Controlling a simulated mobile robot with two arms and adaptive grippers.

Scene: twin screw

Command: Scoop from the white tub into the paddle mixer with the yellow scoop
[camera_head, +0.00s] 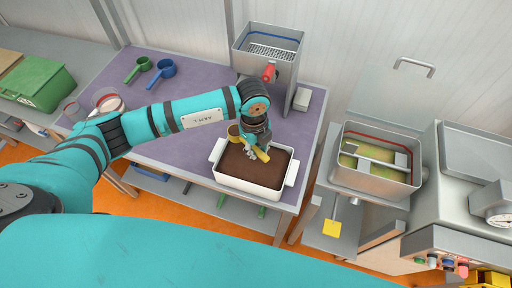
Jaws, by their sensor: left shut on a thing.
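The white tub (248,187) stands on the purple table top, filled with dark brown material almost to its rim. My left gripper (256,149) is over the back part of the tub, shut on the handle of the yellow scoop (262,155). The scoop's small cup shows at the back left of the gripper, near the tub's back rim; what it holds is too small to tell. The paddle mixer (376,183) is an open steel box to the right, with a red seal, a pale shaft across it and yellow-green material inside. My right gripper is not in view.
A steel hopper (255,65) with a grate and red knob stands behind the tub. Green (138,69) and blue (161,69) scoops lie at the back left of the table. The mixer's lid (385,104) stands raised behind it. A gap separates table and mixer.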

